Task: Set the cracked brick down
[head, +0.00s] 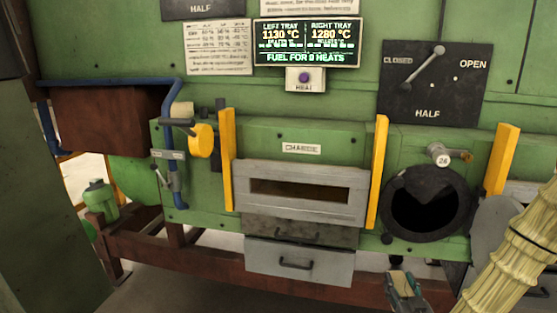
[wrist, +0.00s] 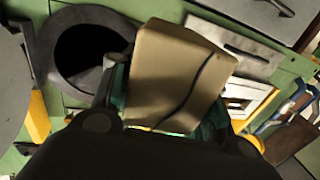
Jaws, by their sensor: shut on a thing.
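The cracked brick (wrist: 172,80) is a tan block with a dark, crooked crack line running down its face. In the wrist view it fills the middle, tilted, between the dark green fingers of my gripper (wrist: 165,100). My gripper is shut on it, and the brick covers much of the fingers. In the head view my gripper (head: 405,290) shows small at the bottom edge, below the round opening and right of the lower drawer. Only a little of the brick shows there. I see nothing under the brick.
The green furnace front has a charge door (head: 300,207) between yellow posts, a grey drawer (head: 299,266) below and a dark round port (head: 428,205) at right. Some floor below is clear.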

